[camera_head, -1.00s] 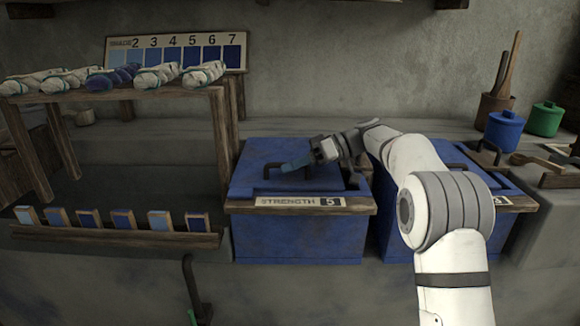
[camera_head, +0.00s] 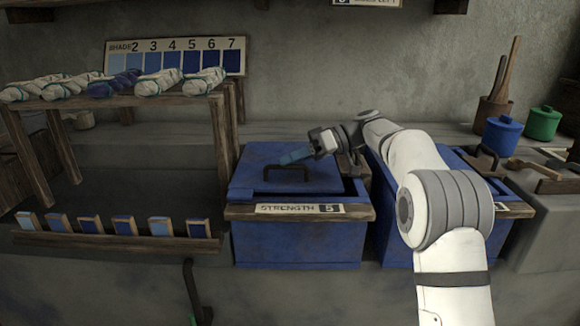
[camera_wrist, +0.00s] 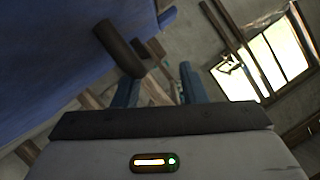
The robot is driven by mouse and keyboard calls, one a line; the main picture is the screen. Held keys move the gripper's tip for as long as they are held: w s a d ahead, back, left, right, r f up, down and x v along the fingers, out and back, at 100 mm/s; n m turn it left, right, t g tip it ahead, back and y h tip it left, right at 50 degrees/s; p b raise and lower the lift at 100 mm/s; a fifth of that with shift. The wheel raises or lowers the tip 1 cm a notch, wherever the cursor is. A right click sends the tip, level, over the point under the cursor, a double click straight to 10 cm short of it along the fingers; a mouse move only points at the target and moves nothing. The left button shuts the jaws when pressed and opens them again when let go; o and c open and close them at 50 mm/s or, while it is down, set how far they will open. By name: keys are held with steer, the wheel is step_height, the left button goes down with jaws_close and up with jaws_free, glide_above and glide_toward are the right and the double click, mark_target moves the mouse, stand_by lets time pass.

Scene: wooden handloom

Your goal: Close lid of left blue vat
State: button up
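The left blue vat (camera_head: 290,245) carries a front label reading STRENGTH 5. Its blue lid (camera_head: 258,170) lies over most of the top, set toward the left and back. A dark gap shows along the vat's right side and part of the front. A dark bar handle (camera_head: 287,168) stands on the lid. My gripper (camera_head: 290,158) is just behind and above the handle, reaching in from the right. In the wrist view its two blue fingers (camera_wrist: 158,85) are apart, and the handle (camera_wrist: 118,48) shows beside the left fingertip. I cannot tell whether they touch.
A second blue vat (camera_head: 395,240) stands to the right, partly behind my arm. A wooden rack (camera_head: 110,100) with yarn skeins and a row of shade tiles (camera_head: 120,226) are at left. A blue pot (camera_head: 502,132) and green pot (camera_head: 543,121) stand at back right.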

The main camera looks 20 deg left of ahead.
step_height(320, 180, up, 5)
steer(key=shift+r+p, duration=0.1)
steer(key=shift+p, duration=0.75)
steer(key=shift+o, duration=0.9)
steer(key=shift+a+r, duration=0.1)
steer(key=shift+r, duration=0.3)
steer(key=shift+p+v, duration=0.95)
steer(key=shift+v, duration=0.2)
steer(key=shift+c, duration=0.8)
steer(key=shift+w+p+v, duration=0.25)
steer(key=shift+p+v, duration=1.55)
steer(key=shift+v, duration=0.6)
steer(key=shift+w+d+p, duration=0.45)
steer(key=shift+d+p, duration=0.25)
steer(key=shift+d, duration=0.1)
